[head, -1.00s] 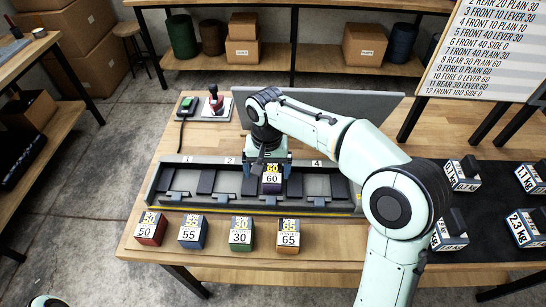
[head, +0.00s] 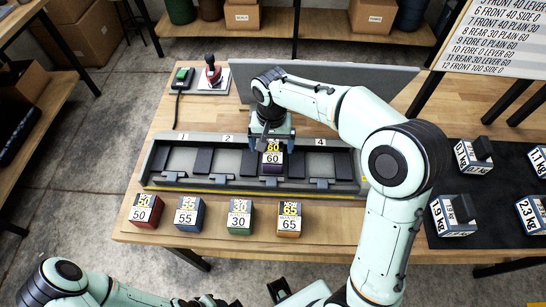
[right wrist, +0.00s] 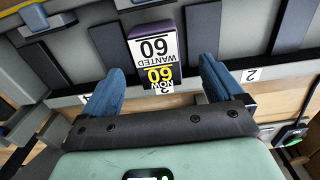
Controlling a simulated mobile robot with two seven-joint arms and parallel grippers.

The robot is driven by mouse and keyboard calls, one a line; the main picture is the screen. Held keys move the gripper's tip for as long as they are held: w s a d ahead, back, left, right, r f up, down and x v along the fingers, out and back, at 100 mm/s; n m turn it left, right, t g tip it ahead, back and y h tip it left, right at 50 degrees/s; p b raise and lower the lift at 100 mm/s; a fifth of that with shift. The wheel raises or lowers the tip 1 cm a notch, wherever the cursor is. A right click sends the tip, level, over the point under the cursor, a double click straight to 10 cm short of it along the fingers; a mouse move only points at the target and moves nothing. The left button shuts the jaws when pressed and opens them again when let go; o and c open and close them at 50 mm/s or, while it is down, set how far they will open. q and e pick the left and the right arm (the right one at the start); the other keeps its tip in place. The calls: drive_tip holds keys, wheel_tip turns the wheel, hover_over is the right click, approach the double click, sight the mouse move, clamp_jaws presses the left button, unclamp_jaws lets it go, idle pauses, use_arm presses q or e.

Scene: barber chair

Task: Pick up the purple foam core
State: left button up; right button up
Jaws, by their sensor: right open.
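The purple foam core (head: 272,157) has a white and yellow label reading 60 and stands in the long grey fixture (head: 160,181), between the marks 2 and 4. In the right wrist view the core (right wrist: 150,22) shows purple edges around its label. My right gripper (head: 272,136) is over the core in the head view. In the right wrist view its two blue fingers (right wrist: 161,66) are open and apart, with the core between and beyond their tips. I see no finger contact. My left arm shows at the bottom left; its gripper is too cut off to read.
Red 50 (head: 145,211), blue 55 (head: 189,215), green 30 (head: 240,217) and orange 65 (head: 289,218) blocks stand in front of the fixture. Weights lie on the black mat (head: 480,226) at right.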

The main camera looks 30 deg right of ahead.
sight(273, 152)
drive_tip(key=f, duration=0.5)
drive_tip(key=shift+d, duration=0.25)
drive_tip(key=c, duration=1.1)
drive_tip(key=shift+r, duration=0.1)
